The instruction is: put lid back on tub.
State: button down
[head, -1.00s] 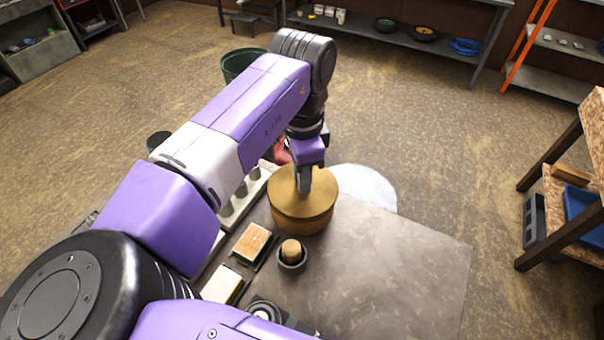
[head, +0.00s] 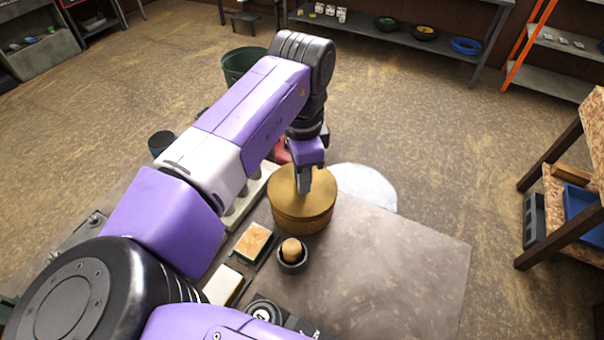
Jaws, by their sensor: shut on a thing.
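The round tan tub (head: 304,220) stands upright near the far edge of the worktable in the head view. Its round tan lid (head: 318,204) lies over the top of the tub and looks about level. My gripper (head: 303,190) points down at the middle of the lid and is shut on its grip. The fingertips and whatever they pinch are too small to make out. I cannot tell whether the lid is fully seated all round.
A small dark bowl (head: 292,262) with a cork-like piece, a sponge-like block (head: 253,243) and a pale block (head: 223,285) lie left of and nearer than the tub. The right part of the table (head: 400,270) is clear. A green bin (head: 240,66) stands on the floor behind.

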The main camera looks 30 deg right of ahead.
jog(key=shift+f, duration=0.7)
dwell(0.8)
jog(key=c, duration=1.5)
grip_release()
jog(key=shift+c, duration=0.2)
jog(key=shift+r, duration=0.15)
notch_tip(320, 180, up, 8)
jog(key=p, duration=0.7)
jog(key=shift+r, duration=0.25)
jog(key=shift+r+p, duration=0.45)
jog(key=shift+r, duration=0.7)
